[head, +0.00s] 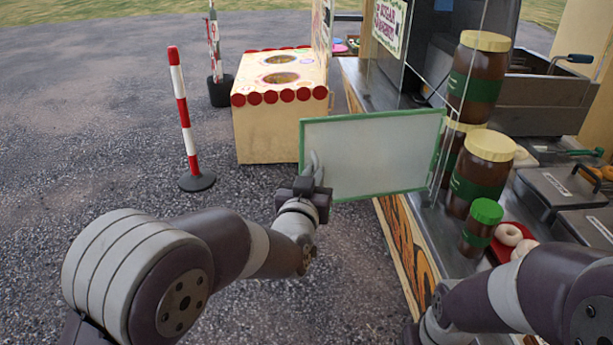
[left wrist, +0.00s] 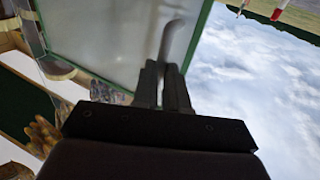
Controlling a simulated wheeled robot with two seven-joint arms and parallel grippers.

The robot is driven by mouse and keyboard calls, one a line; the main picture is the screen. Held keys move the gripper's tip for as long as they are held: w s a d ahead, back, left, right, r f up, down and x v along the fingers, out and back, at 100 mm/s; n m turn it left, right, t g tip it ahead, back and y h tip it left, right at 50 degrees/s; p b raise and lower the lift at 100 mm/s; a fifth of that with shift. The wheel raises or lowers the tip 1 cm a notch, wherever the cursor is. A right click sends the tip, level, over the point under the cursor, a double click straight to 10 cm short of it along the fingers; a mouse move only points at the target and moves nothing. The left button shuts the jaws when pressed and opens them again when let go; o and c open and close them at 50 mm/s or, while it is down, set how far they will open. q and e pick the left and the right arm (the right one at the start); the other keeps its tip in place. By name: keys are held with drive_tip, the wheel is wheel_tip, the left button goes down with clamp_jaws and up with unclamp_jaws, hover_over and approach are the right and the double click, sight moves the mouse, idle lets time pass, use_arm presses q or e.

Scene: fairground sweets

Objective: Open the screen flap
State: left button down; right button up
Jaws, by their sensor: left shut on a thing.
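The screen flap (head: 372,152) is a pale translucent panel in a green frame. It stands out from the counter's edge over the pavement, with its right side by the clear screen. It also fills the upper part of the left wrist view (left wrist: 110,35). A light grey curved handle (left wrist: 173,38) sits near the flap's free left edge. My left gripper (head: 311,178) is shut on the handle, and its fingers (left wrist: 164,82) close around the handle's lower end. My right arm crosses the bottom right of the head view, and its gripper is out of view.
Brown jars with cream lids (head: 487,160), a green-lidded jar (head: 478,228) and doughnuts on a red plate (head: 502,252) stand on the counter right of the flap. A cream game box (head: 265,135) stands behind it. A striped post (head: 183,110) stands left on open pavement.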

use_arm(q)
drive_tip(key=shift+d+r+h, duration=0.3)
drive_tip(key=shift+d, duration=0.2)
drive_tip(key=c, duration=1.2)
unclamp_jaws()
drive_tip(key=shift+d, duration=0.3)
drive_tip(key=shift+o, duration=0.2)
drive_tip(key=shift+w+d+f, duration=0.1)
drive_tip(key=shift+d+f, duration=0.05)
drive_tip(key=shift+d, duration=0.35)
drive_tip(key=shift+a+f, duration=0.1)
drive_tip(key=shift+a, duration=0.15)
use_arm(e)
drive_tip(key=shift+w+d+f, duration=0.1)
drive_tip(key=shift+d, duration=0.4)
use_arm(q)
drive_tip(key=shift+a, duration=0.15)
drive_tip(key=v, duration=1.2)
drive_tip(key=shift+s, duration=0.4)
